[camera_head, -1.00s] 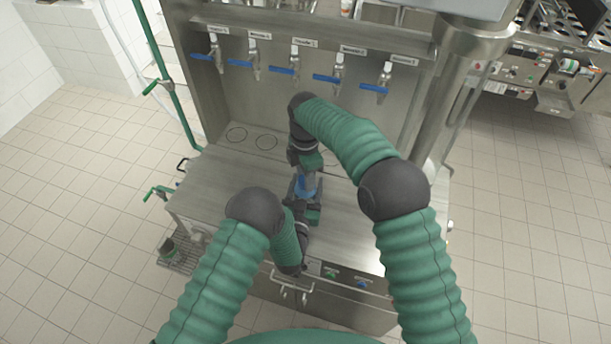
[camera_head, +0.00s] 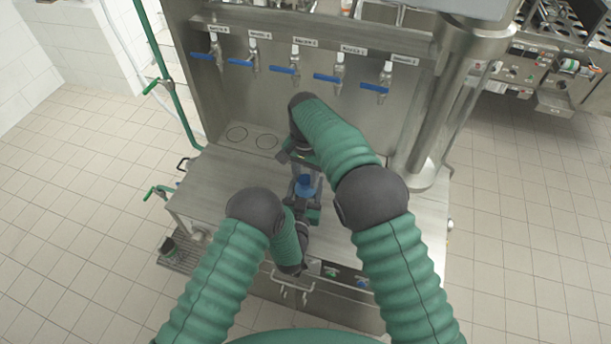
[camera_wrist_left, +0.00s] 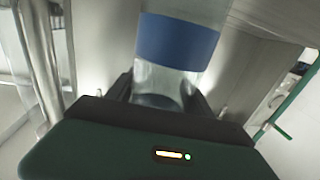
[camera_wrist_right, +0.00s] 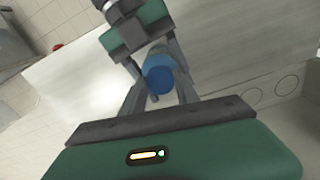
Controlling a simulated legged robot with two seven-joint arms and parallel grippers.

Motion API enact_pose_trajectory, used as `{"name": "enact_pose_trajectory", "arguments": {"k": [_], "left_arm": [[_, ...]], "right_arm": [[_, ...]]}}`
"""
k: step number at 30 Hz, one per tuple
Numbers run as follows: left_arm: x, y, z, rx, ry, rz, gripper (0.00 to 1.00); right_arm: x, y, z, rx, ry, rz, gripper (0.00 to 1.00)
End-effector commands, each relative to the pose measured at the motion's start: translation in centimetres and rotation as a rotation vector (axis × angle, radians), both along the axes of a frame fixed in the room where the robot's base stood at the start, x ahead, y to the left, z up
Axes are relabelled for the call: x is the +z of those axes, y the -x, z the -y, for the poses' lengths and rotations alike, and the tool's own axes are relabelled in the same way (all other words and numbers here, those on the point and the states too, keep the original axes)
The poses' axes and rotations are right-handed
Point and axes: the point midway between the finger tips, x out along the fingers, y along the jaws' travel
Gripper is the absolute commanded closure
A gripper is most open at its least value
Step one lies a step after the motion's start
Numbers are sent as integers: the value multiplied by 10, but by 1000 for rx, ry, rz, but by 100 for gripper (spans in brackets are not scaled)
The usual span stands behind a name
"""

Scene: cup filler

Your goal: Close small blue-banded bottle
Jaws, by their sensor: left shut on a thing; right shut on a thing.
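The small bottle is clear with a wide blue band (camera_wrist_left: 178,42) in the left wrist view. My left gripper (camera_wrist_left: 160,98) is shut on its clear lower part. In the head view my left gripper (camera_head: 309,212) is on the near side of the bottle. A round blue cap (camera_head: 305,184) shows at the bottle, and the right wrist view shows the cap (camera_wrist_right: 158,75) between the fingers of my right gripper (camera_wrist_right: 160,82). That gripper is shut on the cap. Whether the cap is fully seated cannot be told.
The steel counter (camera_head: 235,185) lies under both grippers, with two ring marks at its back left. A row of taps with blue handles (camera_head: 285,71) hangs on the back panel. A steel column (camera_head: 430,130) stands at the right.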

Motion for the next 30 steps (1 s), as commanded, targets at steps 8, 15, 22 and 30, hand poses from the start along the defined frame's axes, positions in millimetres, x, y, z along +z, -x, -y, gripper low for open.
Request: {"name": "enact_pose_trajectory", "arguments": {"k": [8, 15, 22, 30], "left_arm": [[-2, 1, 1, -2, -1, -4, 100], [-2, 1, 0, -1, -1, -4, 100], [-2, 1, 0, -1, 0, -4, 100], [-2, 1, 0, -1, -1, -4, 100]], "right_arm": [[1, -2, 1, 2, 0, 8, 42], [5, -2, 1, 3, 0, 6, 42], [37, -2, 0, 3, 0, 6, 42], [46, -1, 1, 3, 0, 2, 42]]}}
